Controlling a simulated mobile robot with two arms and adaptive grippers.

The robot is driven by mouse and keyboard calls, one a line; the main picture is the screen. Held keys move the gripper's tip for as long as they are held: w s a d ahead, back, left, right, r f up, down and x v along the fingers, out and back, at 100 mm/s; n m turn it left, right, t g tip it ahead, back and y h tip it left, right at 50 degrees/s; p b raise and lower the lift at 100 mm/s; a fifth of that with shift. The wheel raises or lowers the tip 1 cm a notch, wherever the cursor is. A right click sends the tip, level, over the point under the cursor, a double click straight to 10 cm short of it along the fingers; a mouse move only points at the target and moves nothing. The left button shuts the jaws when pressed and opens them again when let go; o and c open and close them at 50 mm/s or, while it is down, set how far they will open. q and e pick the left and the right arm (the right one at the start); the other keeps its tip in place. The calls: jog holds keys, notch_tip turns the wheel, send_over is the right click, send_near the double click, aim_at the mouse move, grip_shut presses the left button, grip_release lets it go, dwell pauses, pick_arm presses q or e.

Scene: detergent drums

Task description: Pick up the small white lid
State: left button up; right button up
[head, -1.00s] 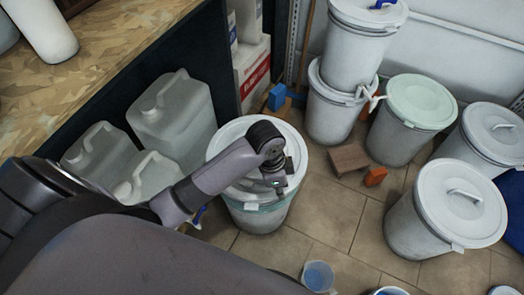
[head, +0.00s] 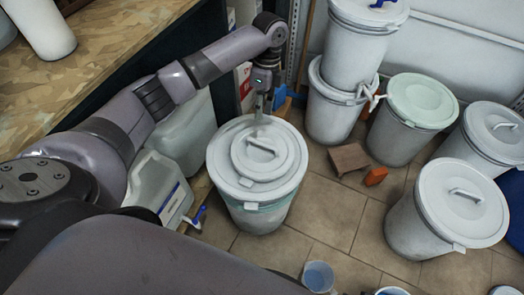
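The small white lid (head: 268,164), round with a bar handle (head: 263,146), lies on the larger white lid (head: 226,171) of a drum (head: 262,218) in the middle of the head view. My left gripper (head: 262,117) points down at the far edge of the small lid, beyond its handle. Its fingers are thin and nearly edge-on here, so I cannot tell whether they are open or touching the lid. Nothing shows held in it. My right gripper is not in view.
White lidded drums stand at the right, including a stack of two (head: 335,112). Jerrycans (head: 158,183) stand left of the middle drum. A wooden block (head: 349,159) and an orange object (head: 376,176) lie on the tiles. A small cup (head: 318,276) is in front.

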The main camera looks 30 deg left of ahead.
pick_arm(q)
jog(key=b, duration=0.1)
send_over(258, 141)
jog(key=w, duration=0.2)
jog(key=f, duration=0.6)
jog(key=shift+s+f, duration=0.2)
jog(key=shift+f, duration=0.2)
jog(key=f, duration=0.2)
jog(key=s+f+b, duration=0.1)
jog(key=f, duration=0.2)
jog(key=shift+s, duration=0.2)
jog(key=shift+f, duration=0.45)
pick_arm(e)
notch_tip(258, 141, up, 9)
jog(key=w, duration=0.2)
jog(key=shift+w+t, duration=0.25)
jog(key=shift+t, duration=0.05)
pick_arm(q)
jog(key=shift+c, duration=0.5)
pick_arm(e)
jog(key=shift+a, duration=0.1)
pick_arm(q)
grip_shut()
